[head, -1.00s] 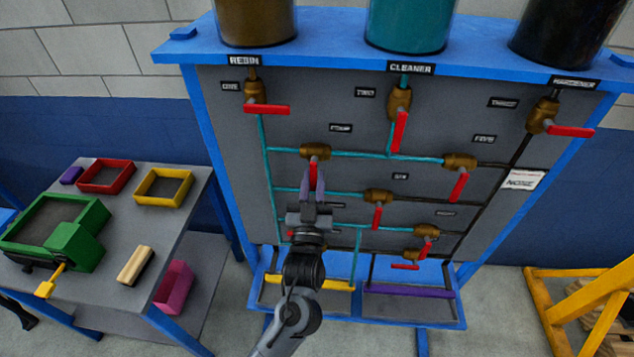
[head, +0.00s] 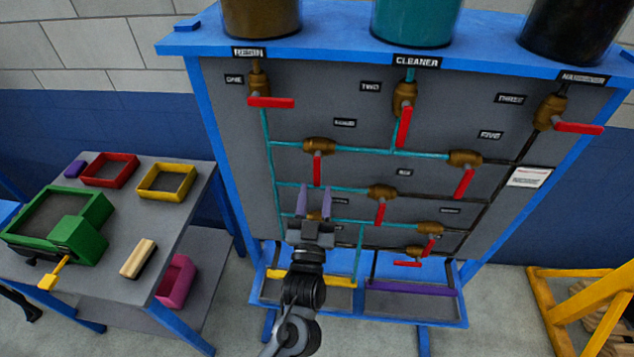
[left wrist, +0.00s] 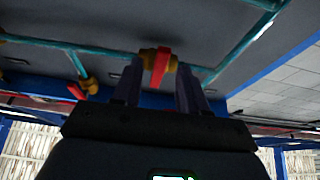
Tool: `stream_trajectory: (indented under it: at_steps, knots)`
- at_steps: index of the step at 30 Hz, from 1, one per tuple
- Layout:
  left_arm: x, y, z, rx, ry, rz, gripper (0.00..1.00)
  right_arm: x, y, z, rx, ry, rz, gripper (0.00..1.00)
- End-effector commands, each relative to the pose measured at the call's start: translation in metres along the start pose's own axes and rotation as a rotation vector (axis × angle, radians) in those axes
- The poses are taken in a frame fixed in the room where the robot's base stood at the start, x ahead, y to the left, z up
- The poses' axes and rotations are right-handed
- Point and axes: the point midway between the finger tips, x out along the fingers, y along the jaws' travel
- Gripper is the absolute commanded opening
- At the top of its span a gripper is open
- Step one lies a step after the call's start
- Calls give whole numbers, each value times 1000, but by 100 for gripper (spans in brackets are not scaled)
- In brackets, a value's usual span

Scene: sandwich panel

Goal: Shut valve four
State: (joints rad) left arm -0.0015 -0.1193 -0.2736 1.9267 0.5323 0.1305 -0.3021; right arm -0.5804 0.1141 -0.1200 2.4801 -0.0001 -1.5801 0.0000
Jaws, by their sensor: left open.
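Valve four (head: 319,146) looks to be the brass valve at the left of the upper horizontal teal pipe; its label (head: 345,123) is blurred. Its red handle (head: 317,168) hangs down, across the pipe. My left gripper (head: 314,190) is open, with its two purple-grey fingers pointing up just below that handle in the head view. In the left wrist view a brass valve with a red handle (left wrist: 160,66) shows between the open fingertips (left wrist: 160,72); I see no clear contact. Another brass valve (head: 315,215) is mostly hidden behind my gripper. My right gripper is not in view.
Several other red-handled valves, such as the one at right (head: 465,158), sit close by on the grey panel (head: 235,150). Trays with a yellow (head: 310,279) and a purple edge (head: 411,289) lie below. A table with coloured boxes stands left.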

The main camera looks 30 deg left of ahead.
Motion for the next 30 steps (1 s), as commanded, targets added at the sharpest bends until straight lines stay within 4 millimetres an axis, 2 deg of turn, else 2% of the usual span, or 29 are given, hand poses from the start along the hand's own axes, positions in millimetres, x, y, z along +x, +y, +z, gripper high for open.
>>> stream_trajectory:
  at_steps: [1, 6, 12, 30]
  knots:
    - [-11, 0, 2, -1, -2, 0, 43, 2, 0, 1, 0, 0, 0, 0]
    - [-38, -1, 2, 0, -2, -1, 43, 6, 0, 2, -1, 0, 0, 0]
    - [-58, 0, 1, -1, -1, -2, 43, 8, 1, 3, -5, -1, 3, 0]
    - [-65, 0, 1, 0, -4, -1, 43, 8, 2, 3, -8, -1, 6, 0]
